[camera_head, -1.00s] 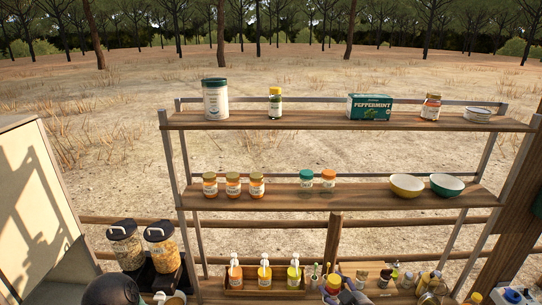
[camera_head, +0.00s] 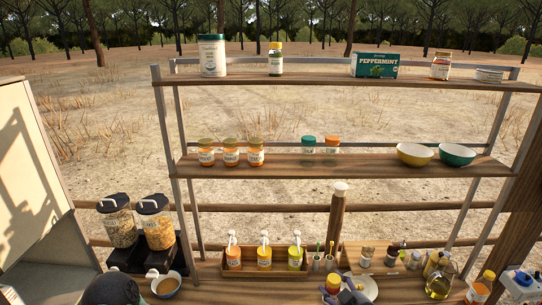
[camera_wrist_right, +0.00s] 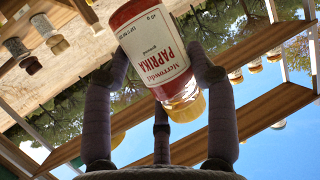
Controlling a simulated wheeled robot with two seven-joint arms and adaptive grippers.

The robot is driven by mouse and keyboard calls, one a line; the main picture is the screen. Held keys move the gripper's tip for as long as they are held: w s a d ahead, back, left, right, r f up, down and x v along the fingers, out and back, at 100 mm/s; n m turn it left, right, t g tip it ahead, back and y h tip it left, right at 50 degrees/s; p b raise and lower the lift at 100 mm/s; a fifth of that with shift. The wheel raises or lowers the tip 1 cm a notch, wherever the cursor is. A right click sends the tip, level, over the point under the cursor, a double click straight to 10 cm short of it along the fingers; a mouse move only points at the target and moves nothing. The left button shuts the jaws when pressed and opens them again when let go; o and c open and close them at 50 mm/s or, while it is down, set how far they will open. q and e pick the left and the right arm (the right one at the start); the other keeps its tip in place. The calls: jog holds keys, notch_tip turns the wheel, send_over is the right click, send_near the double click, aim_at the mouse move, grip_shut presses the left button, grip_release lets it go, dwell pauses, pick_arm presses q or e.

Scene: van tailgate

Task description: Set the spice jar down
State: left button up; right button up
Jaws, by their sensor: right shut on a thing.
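My right gripper (camera_head: 338,293) is low in the middle of the head view. It is shut on the spice jar (camera_head: 333,281), whose yellow-orange cap shows there. In the right wrist view the jar (camera_wrist_right: 160,52) fills the middle, with red contents and a white label reading "PAPRIKA". The gripper's fingers (camera_wrist_right: 160,85) close on both its sides. The jar looks tilted and upside down in that view, cap toward the bottom. I cannot tell whether its base touches the counter (camera_head: 215,290).
A tray with several pump bottles (camera_head: 264,257) stands left of the gripper. A white plate (camera_head: 366,287) and an oil bottle (camera_head: 440,280) are to its right. Shelves above hold orange-lidded jars (camera_head: 230,152), bowls (camera_head: 415,154) and a peppermint box (camera_head: 375,65). Small jars (camera_head: 367,256) stand behind the plate.

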notch_tip(320, 180, down, 18)
jog(key=b, duration=1.7)
jog(key=shift+f, duration=0.2)
jog(key=shift+d, duration=0.1)
